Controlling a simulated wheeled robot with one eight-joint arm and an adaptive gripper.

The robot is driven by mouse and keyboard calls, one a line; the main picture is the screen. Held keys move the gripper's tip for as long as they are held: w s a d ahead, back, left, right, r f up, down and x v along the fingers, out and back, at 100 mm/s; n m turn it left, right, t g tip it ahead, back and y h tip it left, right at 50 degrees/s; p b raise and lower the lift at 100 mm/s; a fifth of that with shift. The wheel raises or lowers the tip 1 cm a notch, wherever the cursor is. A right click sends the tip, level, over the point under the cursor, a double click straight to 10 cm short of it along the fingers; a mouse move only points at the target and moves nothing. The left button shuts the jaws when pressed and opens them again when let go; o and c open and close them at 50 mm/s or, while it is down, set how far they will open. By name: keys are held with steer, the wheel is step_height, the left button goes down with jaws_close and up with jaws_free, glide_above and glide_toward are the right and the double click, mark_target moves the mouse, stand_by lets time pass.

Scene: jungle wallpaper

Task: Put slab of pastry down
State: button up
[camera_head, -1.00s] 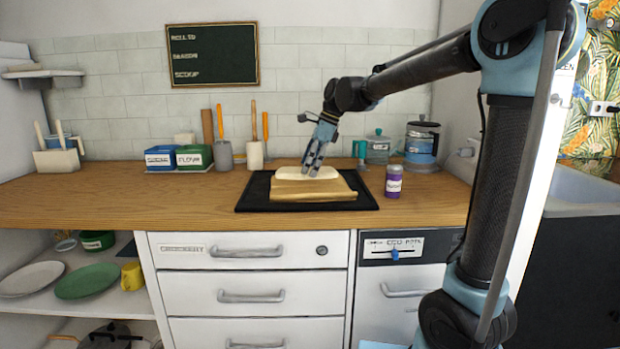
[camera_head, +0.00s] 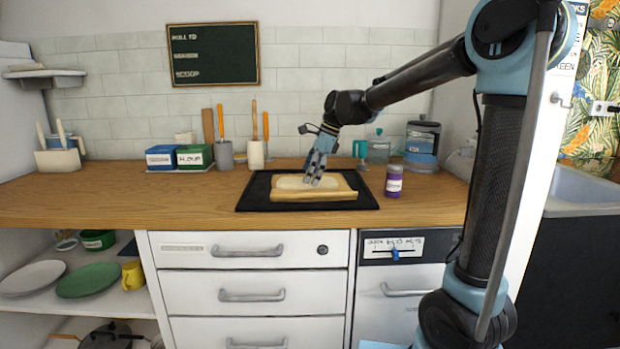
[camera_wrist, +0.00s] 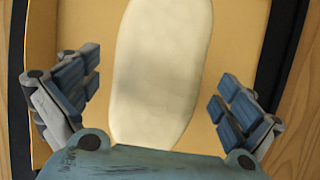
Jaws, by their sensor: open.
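The slab of pastry (camera_head: 293,182) is pale and oblong. In the wrist view the pastry (camera_wrist: 162,70) runs up the middle of the picture, with the tan board (camera_wrist: 235,50) on both sides. My gripper (camera_head: 318,181) is over the right end of the pastry, and its fingers look apart. In the wrist view my gripper (camera_wrist: 160,95) is open, with one finger on each side of the pastry and visible gaps between.
A purple jar (camera_head: 394,181) stands right of the mat. Behind it are a teal mug (camera_head: 360,149) and a glass-bodied appliance (camera_head: 422,145). Blue (camera_head: 160,157) and green (camera_head: 195,156) boxes and utensil pots stand behind left.

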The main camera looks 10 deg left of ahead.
steer(key=shift+r, duration=0.1)
steer(key=v, duration=1.2)
steer(key=shift+s, duration=0.1)
